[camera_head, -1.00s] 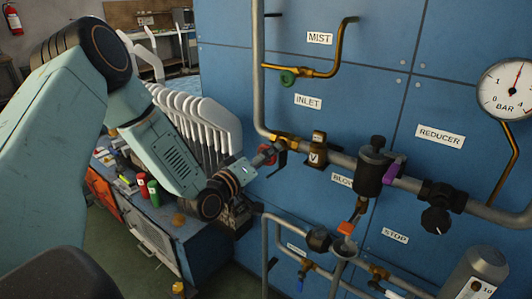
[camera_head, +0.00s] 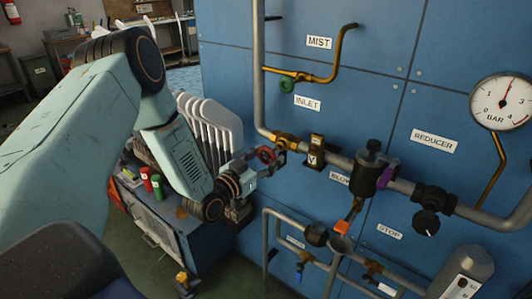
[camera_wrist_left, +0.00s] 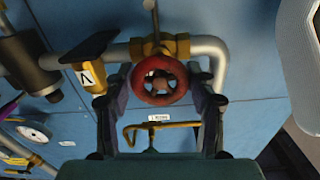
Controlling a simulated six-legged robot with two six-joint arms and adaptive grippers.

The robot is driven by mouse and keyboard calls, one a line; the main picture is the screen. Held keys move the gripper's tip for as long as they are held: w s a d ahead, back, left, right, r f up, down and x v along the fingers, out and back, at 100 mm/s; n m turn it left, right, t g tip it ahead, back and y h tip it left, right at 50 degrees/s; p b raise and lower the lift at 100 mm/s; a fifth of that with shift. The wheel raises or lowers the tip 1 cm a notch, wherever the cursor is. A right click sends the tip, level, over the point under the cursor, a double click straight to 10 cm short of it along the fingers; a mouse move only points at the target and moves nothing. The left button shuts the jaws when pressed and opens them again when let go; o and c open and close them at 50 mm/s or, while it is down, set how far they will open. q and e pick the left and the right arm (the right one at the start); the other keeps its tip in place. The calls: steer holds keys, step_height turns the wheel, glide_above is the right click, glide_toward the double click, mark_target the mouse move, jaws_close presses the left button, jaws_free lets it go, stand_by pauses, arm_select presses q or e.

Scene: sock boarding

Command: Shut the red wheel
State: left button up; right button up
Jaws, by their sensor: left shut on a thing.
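The red wheel (camera_head: 266,154) sits on a brass valve on the pipe, under the INLET label. In the left wrist view the red wheel (camera_wrist_left: 159,80) shows face-on, with a dark hub and spokes. My left gripper (camera_head: 270,160) is at the wheel. Its two fingers (camera_wrist_left: 160,88) stand on either side of the rim and are shut on it. The wheel's contact with the fingertips is partly hidden in the head view. My right gripper is not in view.
A green knob (camera_head: 287,86) is on the brass mist pipe above. A black knob (camera_head: 426,221) and the pressure gauge (camera_head: 504,102) are on the right. White sock forms (camera_head: 215,130) stand behind my left arm, above a workbench with red and green cans (camera_head: 145,174).

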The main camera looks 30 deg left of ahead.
arm_select(q)
steer(key=m+p, duration=0.3)
steer(key=m, duration=0.2)
steer(key=shift+m, duration=0.3)
steer(key=m+p, duration=0.3)
steer(key=m, duration=0.2)
steer(key=shift+s, duration=0.1)
steer(key=m+p, duration=0.4)
steer(key=m, duration=0.2)
steer(key=shift+a+r+m, duration=0.1)
steer(key=shift+m, duration=0.3)
steer(key=m+p, duration=0.2)
steer(key=m, duration=0.2)
steer(key=shift+m+p, duration=0.3)
steer(key=shift+p, duration=0.1)
steer(key=o, duration=1.2)
steer(key=shift+r, duration=0.1)
steer(key=s, duration=0.7)
steer(key=s+a, duration=0.1)
steer(key=s, duration=0.3)
steer(key=shift+s, duration=0.35)
